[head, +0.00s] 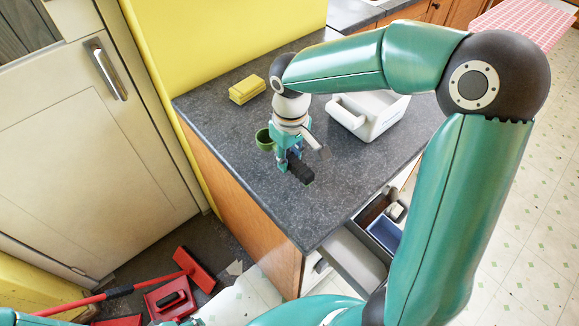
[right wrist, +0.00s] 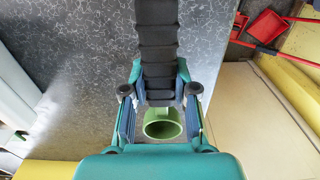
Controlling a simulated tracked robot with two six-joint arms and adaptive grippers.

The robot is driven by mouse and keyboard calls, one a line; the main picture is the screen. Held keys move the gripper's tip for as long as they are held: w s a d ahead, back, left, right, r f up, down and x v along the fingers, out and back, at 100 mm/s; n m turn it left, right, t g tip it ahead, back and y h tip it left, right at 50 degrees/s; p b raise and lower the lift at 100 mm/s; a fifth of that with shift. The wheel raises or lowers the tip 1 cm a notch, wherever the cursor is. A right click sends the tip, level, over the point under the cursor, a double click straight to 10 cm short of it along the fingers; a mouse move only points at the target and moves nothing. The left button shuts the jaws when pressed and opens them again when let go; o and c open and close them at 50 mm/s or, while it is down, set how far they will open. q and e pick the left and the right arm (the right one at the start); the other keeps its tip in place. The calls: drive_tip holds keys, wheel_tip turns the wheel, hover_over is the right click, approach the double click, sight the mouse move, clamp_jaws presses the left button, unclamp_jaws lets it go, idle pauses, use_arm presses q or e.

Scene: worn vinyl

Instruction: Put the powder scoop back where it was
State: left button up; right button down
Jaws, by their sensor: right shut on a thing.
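The powder scoop has a round green bowl (head: 264,139) and a black ribbed handle (head: 300,172). My right gripper (head: 293,160) is shut on the handle, low over the dark grey countertop. In the right wrist view the handle (right wrist: 157,45) runs between the fingers of my right gripper (right wrist: 157,92), away from the camera. The green bowl (right wrist: 163,127) is on the near side, its opening toward the camera. I cannot tell whether the scoop touches the counter.
A white box with a handle (head: 372,118) stands right of the gripper on the countertop (head: 235,130). A yellow sponge-like block (head: 247,89) lies behind. A drawer with a blue compartment (head: 384,234) is open below. Red cleaning tools (head: 172,296) lie on the floor. The counter's front is clear.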

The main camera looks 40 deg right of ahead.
sight(289, 177)
drive_tip(key=shift+f, duration=2.15)
drive_tip(key=c, duration=0.9)
unclamp_jaws()
drive_tip(key=shift+f, duration=0.1)
wheel_tip(289, 177, up, 11)
drive_tip(key=shift+r, duration=0.1)
drive_tip(key=shift+s+r, duration=0.1)
drive_tip(key=shift+r, duration=0.4)
